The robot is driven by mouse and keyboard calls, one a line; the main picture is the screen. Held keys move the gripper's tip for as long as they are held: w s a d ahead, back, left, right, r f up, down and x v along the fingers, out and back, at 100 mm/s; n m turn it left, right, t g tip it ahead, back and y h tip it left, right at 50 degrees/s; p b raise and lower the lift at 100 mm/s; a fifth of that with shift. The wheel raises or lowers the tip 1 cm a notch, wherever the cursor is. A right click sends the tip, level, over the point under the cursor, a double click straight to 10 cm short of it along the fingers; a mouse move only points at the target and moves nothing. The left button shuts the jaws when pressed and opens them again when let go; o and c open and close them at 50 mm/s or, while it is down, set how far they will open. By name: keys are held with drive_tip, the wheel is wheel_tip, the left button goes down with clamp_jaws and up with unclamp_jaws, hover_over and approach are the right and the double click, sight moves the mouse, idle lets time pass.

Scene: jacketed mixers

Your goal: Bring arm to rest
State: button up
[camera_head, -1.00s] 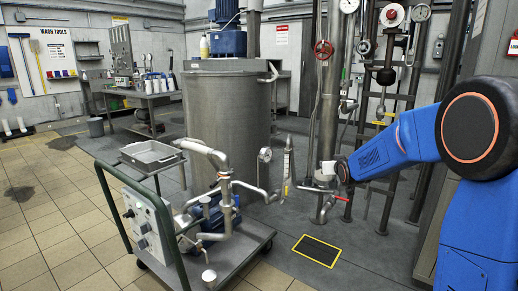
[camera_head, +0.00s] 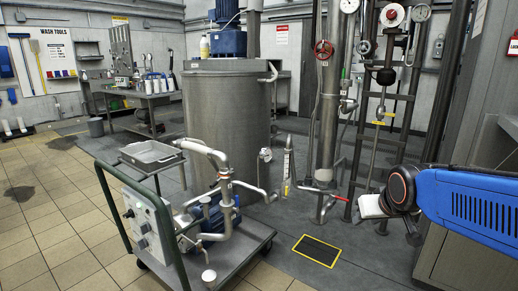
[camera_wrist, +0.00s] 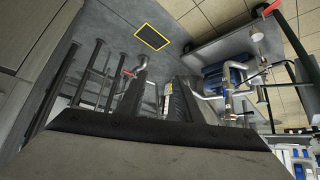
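My blue arm reaches in from the right edge of the head view, and its dark wrist joint and a pale end piece show near the pipe rack. The fingers are not clear there. In the wrist view my gripper (camera_wrist: 163,88) shows two dark fingers standing apart, with a gap and nothing held between them. It points over the floor, apart from the pump cart (camera_head: 240,253).
A steel tank (camera_head: 228,115) stands in the middle. Upright pipes with a red valve wheel (camera_head: 323,49) and a rack of pipes stand behind my arm. A grey cabinet (camera_head: 470,240) is close at right.

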drive_tip(key=s+f+g, duration=0.1)
drive_tip(key=s+f, duration=0.1)
drive_tip(key=s, duration=0.8)
drive_tip(key=s+f+g, duration=0.2)
drive_tip(key=s+f, duration=0.1)
drive_tip(key=s, duration=0.7)
drive_tip(key=shift+s+a+f, duration=0.3)
drive_tip(key=shift+a+f, duration=0.05)
drive_tip(key=shift+a, duration=0.05)
